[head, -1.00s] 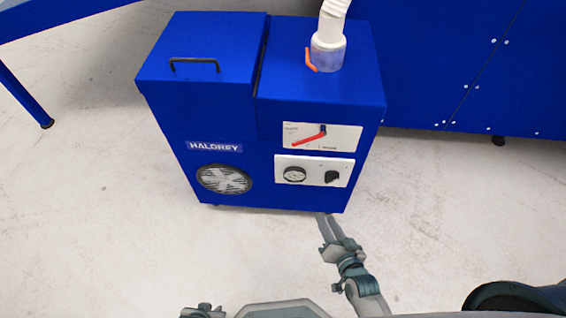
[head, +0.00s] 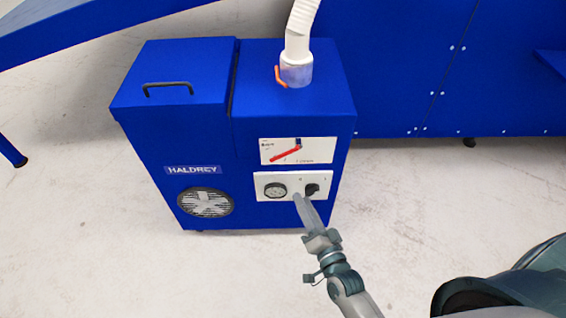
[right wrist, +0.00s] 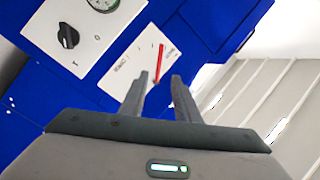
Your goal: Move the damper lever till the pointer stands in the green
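An orange lever (head: 281,77) sits on the clear collar of the hose fitting (head: 296,72) on top of the blue machine. A round dial gauge (head: 275,190) is on the lower front panel; its edge shows green in the right wrist view (right wrist: 103,4). Its pointer is too small to read. A red lever (head: 286,155) slants across the white plate above; it also shows in the right wrist view (right wrist: 160,62). My right gripper (head: 298,198) is in front of the lower panel, its open, empty fingers (right wrist: 160,77) pointing toward the red lever's plate. My left gripper is out of view.
A black knob (head: 311,190) sits right of the gauge. A black handle (head: 168,89) is on the machine's left lid, and a white hose (head: 302,25) rises from the top. A large blue cabinet (head: 400,70) stands behind. The pale floor (head: 90,250) is clear at the left.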

